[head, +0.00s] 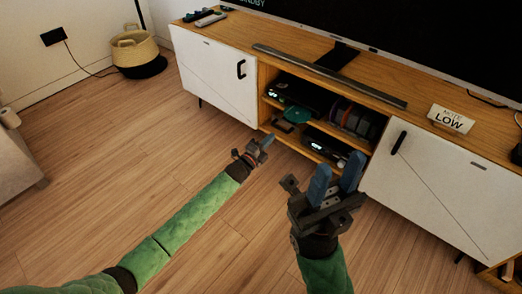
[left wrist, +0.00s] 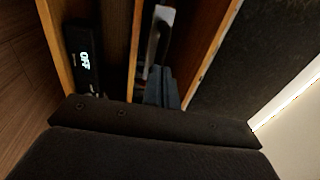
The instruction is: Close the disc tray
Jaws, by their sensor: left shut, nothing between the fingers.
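In the head view a black disc player (head: 300,93) sits on the upper shelf of the open cabinet bay. A teal disc (head: 297,115) shows in front of and below it, with a dark tray-like piece (head: 284,126) beside it; I cannot tell exactly how they join. My left gripper (head: 267,142) is shut and empty, just in front of and below this piece. Its blue fingers also show in the left wrist view (left wrist: 161,88), pointing into the bay. My right gripper (head: 336,176) is open and empty, in front of the bay's right side.
Upright cases (head: 352,118) fill the shelf's right. White cabinet doors (head: 220,78) flank the bay. The wooden floor (head: 95,165) is clear.

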